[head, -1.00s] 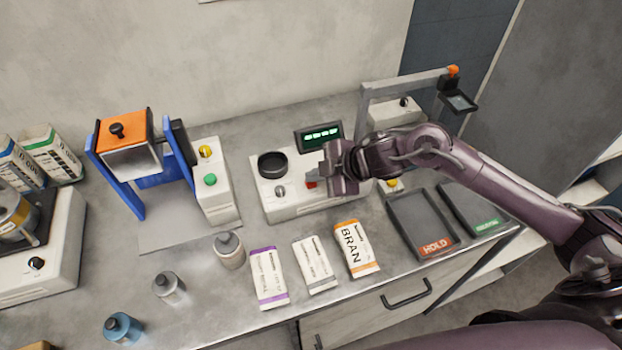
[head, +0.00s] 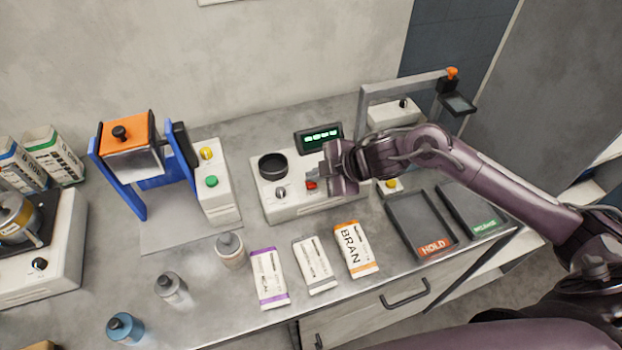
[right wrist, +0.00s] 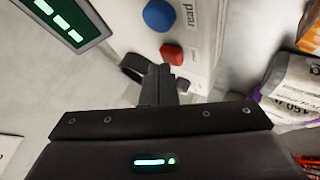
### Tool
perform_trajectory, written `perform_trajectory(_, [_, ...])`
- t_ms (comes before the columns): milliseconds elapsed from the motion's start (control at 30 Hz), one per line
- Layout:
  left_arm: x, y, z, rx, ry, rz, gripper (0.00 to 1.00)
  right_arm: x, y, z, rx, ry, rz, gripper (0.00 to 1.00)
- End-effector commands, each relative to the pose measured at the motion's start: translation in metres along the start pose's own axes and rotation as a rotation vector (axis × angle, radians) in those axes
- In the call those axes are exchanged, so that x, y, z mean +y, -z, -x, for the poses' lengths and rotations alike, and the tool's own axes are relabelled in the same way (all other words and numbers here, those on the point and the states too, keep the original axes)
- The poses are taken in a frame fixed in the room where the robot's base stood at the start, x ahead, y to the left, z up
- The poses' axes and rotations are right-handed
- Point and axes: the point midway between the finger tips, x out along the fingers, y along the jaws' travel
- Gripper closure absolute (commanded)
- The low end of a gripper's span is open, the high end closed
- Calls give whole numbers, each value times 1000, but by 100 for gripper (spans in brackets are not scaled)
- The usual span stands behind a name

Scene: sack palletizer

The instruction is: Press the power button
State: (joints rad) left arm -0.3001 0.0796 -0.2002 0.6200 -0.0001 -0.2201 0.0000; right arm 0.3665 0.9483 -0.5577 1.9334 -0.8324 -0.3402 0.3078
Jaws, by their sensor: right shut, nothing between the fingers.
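A white machine (head: 277,205) with a lit green display (head: 321,137) stands at the middle back of the counter. It carries a black round dish (head: 272,166), a grey knob (head: 281,191) and a red button (head: 311,184). In the right wrist view, the red button (right wrist: 171,54) sits near a blue button (right wrist: 160,15). No power label is readable. My right gripper (head: 314,176) is shut and empty, its tips close beside the red button. In the right wrist view, the fingertips (right wrist: 160,82) lie just short of it; contact cannot be told. My left gripper is not in view.
Several bags, including BRAN (head: 353,248), lie in front of the machine. A HOLD tray (head: 408,222) is at right. A blue-framed press (head: 150,180) with green (head: 211,181) and yellow buttons stands at left, with bottles (head: 171,287) in front.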

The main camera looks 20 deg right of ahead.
Motion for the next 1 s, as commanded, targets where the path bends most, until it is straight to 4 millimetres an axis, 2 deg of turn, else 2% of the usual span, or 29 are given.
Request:
perform_trajectory(600, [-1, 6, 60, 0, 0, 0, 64, 30, 30, 42, 0, -1, 0, 100])
perform_trajectory(1000, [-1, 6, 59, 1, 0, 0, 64, 30, 30, 41, 1, -1, 0, 100])
